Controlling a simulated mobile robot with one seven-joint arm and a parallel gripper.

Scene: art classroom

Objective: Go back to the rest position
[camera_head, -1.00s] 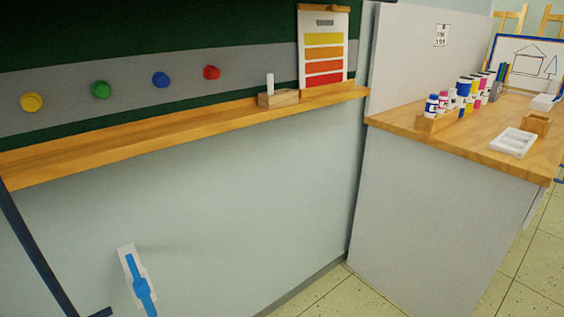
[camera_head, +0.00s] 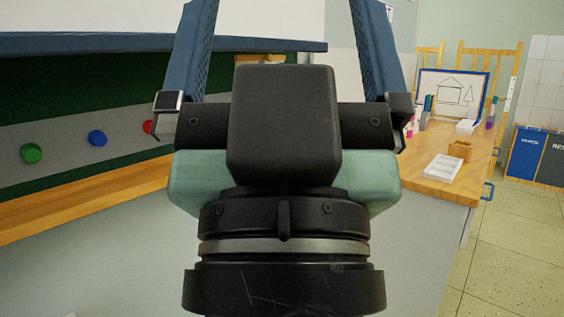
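My gripper (camera_head: 282,20) fills the middle of the head view, close to the camera, with its fingers pointing up. Its two blue fingers stand wide apart and their tips run to or past the top edge. Nothing shows held between them; behind the gap are a white board and pale wall. The gripper body hides the middle of the scene, including much of the ledge and most of the colour chart.
A white board with a blue lower edge (camera_head: 90,42) spans the upper left. Below are green (camera_head: 31,153), blue (camera_head: 97,138) and red (camera_head: 148,127) magnets and a wooden ledge (camera_head: 80,205). At right, a wooden counter (camera_head: 462,188) holds a white tray (camera_head: 442,168). Floor (camera_head: 520,250) is clear at right.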

